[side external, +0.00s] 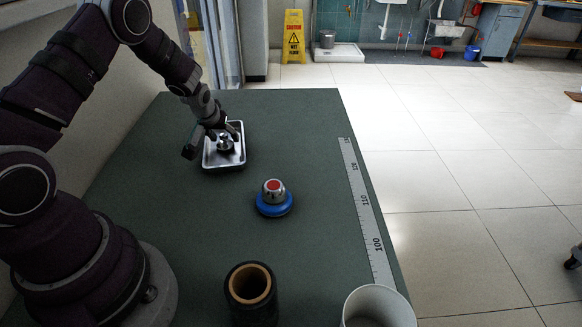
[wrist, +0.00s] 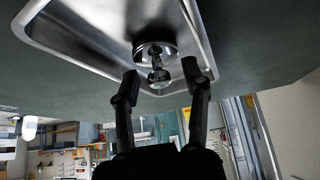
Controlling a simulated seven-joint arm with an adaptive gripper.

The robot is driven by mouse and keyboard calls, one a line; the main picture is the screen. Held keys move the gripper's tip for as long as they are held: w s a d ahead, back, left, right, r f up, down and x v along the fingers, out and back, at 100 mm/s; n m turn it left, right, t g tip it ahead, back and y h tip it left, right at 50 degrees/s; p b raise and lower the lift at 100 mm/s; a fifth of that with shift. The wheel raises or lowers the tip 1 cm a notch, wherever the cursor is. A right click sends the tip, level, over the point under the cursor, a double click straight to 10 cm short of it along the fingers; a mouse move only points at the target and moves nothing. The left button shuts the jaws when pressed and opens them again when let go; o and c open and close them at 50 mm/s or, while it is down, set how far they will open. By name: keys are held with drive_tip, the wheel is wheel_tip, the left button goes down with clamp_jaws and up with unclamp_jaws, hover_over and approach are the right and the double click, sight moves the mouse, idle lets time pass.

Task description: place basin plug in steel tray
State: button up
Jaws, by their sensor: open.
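The basin plug (side external: 226,143) is a small shiny metal piece with a knob on top. It rests in the steel tray (side external: 224,166), a shallow rectangular pan at the far part of the bench. In the wrist view the plug (wrist: 156,64) stands on the floor of the tray (wrist: 78,42), near one end. My gripper (side external: 222,134) is over the tray at the plug. In the wrist view my gripper (wrist: 160,76) is open, with one finger on each side of the plug's knob and visible gaps between. The far side of the plug is hidden.
A blue-based metal piece with a red top (side external: 274,198) stands mid-bench. A black roll with a tan core (side external: 250,288) and a white cup (side external: 379,305) stand at the near edge. A measuring strip (side external: 366,213) runs along the right edge. The bench between is clear.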

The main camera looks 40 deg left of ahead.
drive_tip(key=s+d+r+m+h, duration=0.1)
drive_tip(key=s+d+r+m, duration=0.1)
drive_tip(key=s+d+r, duration=0.45)
drive_tip(key=s+d+r+m+h, duration=0.25)
drive_tip(key=d+r, duration=0.45)
drive_tip(key=r, duration=0.4)
drive_tip(key=s+d+r+m, duration=0.2)
drive_tip(key=s+d+m, duration=0.1)
drive_tip(key=s+d, duration=0.2)
drive_tip(key=s, duration=0.2)
drive_tip(key=shift+s+d+t+h, duration=0.3)
drive_tip(key=shift+s+h, duration=0.05)
drive_tip(key=shift+s, duration=0.05)
